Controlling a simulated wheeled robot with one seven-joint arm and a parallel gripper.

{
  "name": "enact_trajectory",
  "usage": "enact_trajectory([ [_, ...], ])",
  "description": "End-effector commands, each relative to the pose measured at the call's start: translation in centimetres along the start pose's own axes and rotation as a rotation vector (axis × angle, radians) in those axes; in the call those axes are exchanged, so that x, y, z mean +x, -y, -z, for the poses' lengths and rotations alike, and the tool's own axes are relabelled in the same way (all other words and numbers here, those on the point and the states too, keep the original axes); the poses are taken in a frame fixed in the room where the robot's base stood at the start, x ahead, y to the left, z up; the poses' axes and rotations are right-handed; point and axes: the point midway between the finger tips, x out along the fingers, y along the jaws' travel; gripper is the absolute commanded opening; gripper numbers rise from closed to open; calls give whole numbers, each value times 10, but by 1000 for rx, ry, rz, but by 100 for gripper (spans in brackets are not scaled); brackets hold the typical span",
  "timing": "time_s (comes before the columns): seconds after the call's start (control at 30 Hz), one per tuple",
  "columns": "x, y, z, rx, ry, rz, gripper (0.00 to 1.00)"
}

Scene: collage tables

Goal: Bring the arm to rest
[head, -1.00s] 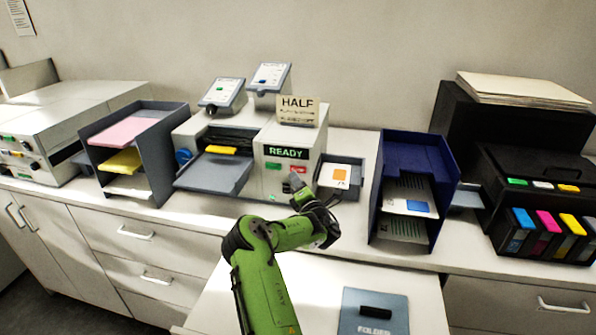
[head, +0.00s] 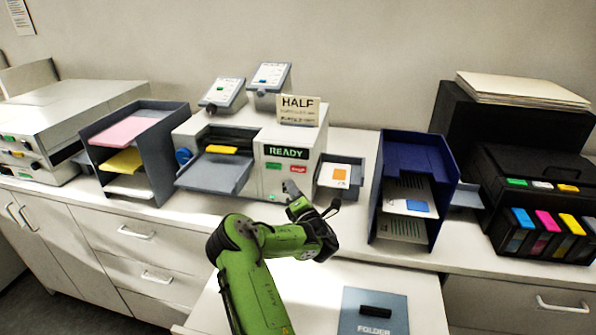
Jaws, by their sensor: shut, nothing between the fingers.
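My green arm rises from the bottom of the head view and bends to the right. My gripper (head: 290,188) is at its end, small and dark grey, pointing up toward the front of the machine with the READY display (head: 287,153). It is shut, with nothing seen in it. It stands in front of the machine's lower face, below the green and red buttons; whether it touches the machine I cannot tell.
A tray with an orange-marked card (head: 341,174) sits right of the machine, then a blue sorter (head: 447,170). A grey sorter (head: 163,168) with coloured paper stands left. A folder (head: 374,312) lies on the front table. Ink cartridges (head: 548,222) are at right.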

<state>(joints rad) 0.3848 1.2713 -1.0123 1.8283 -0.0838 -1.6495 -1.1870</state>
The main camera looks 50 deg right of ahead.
Motion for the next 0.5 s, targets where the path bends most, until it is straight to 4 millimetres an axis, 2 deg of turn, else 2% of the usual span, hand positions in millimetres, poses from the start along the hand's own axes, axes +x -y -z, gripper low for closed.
enact_trajectory([
  [0.37, 0, -1, 0, 4, 3, 1, 0],
  [0.43, 3, -6, -5, 45, 33, 16, 0],
  [0.5, 9, -19, -13, 159, 102, 56, 0],
])
